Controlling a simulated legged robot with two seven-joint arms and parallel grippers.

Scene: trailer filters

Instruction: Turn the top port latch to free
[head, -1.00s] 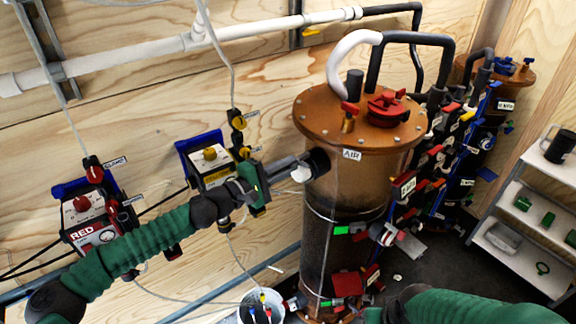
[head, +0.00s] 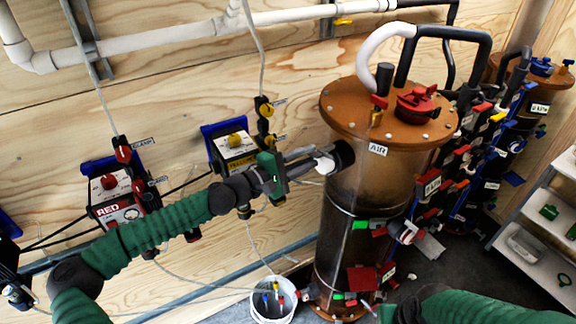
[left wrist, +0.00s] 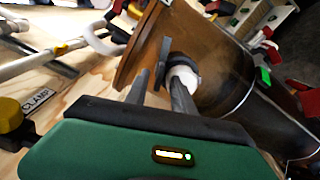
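The brown filter cylinder (head: 371,183) stands upright. A short side port (head: 343,155) with a black ring and white centre (head: 325,163) sticks out left just below its lid; the port also shows in the left wrist view (left wrist: 184,72). A dark, narrow lever-like piece (left wrist: 164,62) stands beside the white part; I cannot tell for sure that it is the latch. My left gripper (head: 313,157) is at the port. Its fingers (left wrist: 160,84) are apart, with the dark piece seen between them; contact is unclear. My right gripper is out of view; only its green arm shows at the bottom.
The orange lid (head: 345,105) carries a red cap (head: 416,102) and hoses. Valve manifolds (head: 440,185) crowd its right side. Red (head: 112,205) and yellow (head: 235,150) valve boxes hang on the plywood wall. A white bucket (head: 272,308) stands below. A shelf (head: 545,235) is at right.

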